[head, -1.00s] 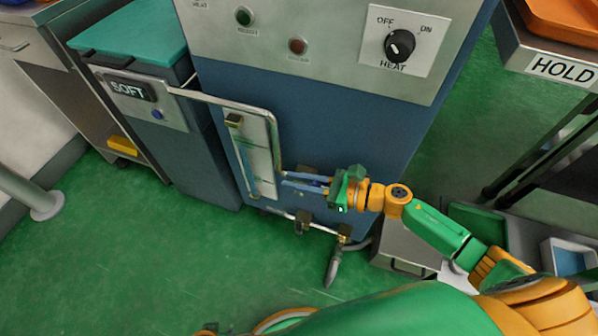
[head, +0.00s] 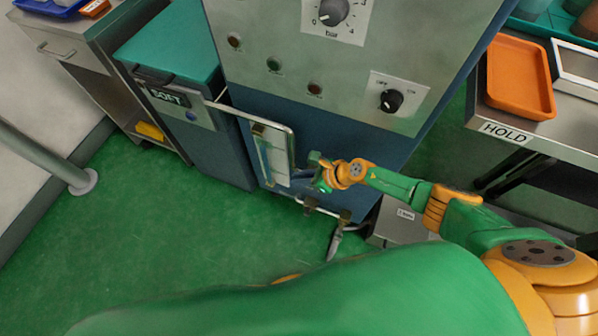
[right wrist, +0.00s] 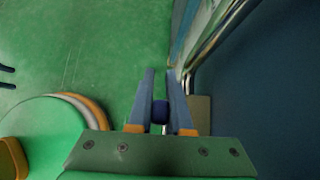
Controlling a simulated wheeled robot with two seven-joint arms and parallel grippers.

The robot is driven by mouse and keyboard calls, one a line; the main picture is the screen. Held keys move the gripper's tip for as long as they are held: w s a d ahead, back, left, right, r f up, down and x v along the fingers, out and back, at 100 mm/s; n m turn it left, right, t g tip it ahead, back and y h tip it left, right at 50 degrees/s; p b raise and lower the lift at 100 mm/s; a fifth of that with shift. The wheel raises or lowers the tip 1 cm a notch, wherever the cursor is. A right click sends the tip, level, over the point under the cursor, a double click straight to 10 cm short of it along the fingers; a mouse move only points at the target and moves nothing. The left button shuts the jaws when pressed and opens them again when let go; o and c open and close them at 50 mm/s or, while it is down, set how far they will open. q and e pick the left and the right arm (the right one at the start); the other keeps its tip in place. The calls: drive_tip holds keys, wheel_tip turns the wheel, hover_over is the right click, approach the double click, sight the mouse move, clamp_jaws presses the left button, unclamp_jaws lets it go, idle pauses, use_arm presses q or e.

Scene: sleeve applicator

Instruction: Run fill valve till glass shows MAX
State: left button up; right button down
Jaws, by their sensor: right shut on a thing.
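The sight glass is a slim upright tube on a pale plate (head: 276,155) on the blue front of the machine. I cannot read its level or a MAX mark. My right gripper (head: 308,177) is just right of the plate's lower part in the head view. In the right wrist view, my right gripper (right wrist: 160,98) is shut on a small dark blue knob (right wrist: 160,113) between its fingers, which looks like the fill valve. Two dark prongs, apparently my left gripper (right wrist: 8,78), show apart and empty at that view's left edge.
A bent metal pipe (head: 293,143) frames the plate, with piping and a drain spout (head: 335,242) below. A SOFT unit (head: 180,112) stands left. A HOLD table (head: 545,130) with an orange tray (head: 520,76) stands right. The green floor in front is open.

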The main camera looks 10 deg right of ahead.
drive_tip(key=shift+w, duration=0.1)
idle(0.3)
drive_tip(key=c, duration=0.8)
unclamp_jaws()
drive_tip(key=shift+a, duration=0.1)
drive_tip(key=shift+c, duration=0.2)
drive_tip(key=p+v, duration=0.4)
drive_tip(key=v, duration=0.3)
